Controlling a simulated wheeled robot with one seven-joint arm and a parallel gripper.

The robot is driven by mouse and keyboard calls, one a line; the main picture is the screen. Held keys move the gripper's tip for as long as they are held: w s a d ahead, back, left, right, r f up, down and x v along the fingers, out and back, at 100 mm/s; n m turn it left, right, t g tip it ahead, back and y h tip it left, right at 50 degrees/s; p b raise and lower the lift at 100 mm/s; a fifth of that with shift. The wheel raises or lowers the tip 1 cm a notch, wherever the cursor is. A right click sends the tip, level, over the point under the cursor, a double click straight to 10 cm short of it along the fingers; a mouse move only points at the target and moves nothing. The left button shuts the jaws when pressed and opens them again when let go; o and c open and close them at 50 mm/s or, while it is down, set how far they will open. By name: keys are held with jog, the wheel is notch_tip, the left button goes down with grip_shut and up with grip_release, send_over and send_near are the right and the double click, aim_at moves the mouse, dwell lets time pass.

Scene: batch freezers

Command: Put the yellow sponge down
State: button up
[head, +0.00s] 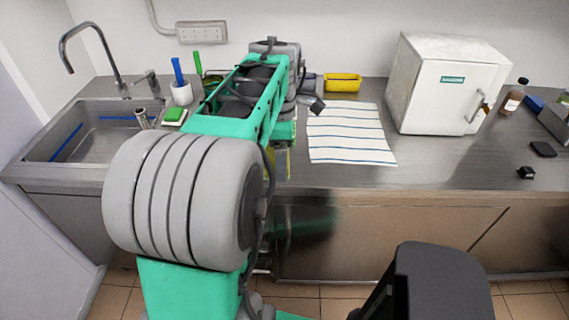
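My arm reaches over the counter and hides most of its own far end. My gripper's fingers are hidden behind the arm, so I cannot see whether they are open or shut. A small yellow patch (283,165) shows just below the arm's far end, at the counter's front edge. It may be part of the yellow sponge, but too little shows to tell, or to tell whether it is held. A yellow tray-like thing (342,83) with a raised rim sits at the back of the counter, right of the arm.
A white cloth with blue stripes (350,134) lies on the counter (440,172). A white box-shaped freezer (440,85) stands to its right, a brown bottle (512,97) beyond. Left are the sink (95,140), a green sponge (174,114) and a brush holder (182,94).

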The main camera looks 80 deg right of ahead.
jog(key=w+d+f+p, duration=0.1)
jog(key=d+f, duration=0.2)
jog(key=d, duration=0.1)
jog(key=d+f+p, duration=0.2)
jog(key=d+f, duration=0.1)
jog(key=d, duration=0.2)
jog(key=w+d+f+p, duration=0.1)
jog(key=d+f, duration=0.3)
jog(key=shift+w+d+p, duration=0.3)
jog(key=shift+d+p, duration=0.05)
notch_tip(320, 180, down, 3)
jog(key=shift+d+r+p, duration=0.1)
jog(key=shift+r+p, duration=0.1)
jog(key=shift+p, duration=0.1)
jog(key=shift+f, duration=0.15)
jog(key=o, duration=1.1)
jog(key=shift+o, duration=0.2)
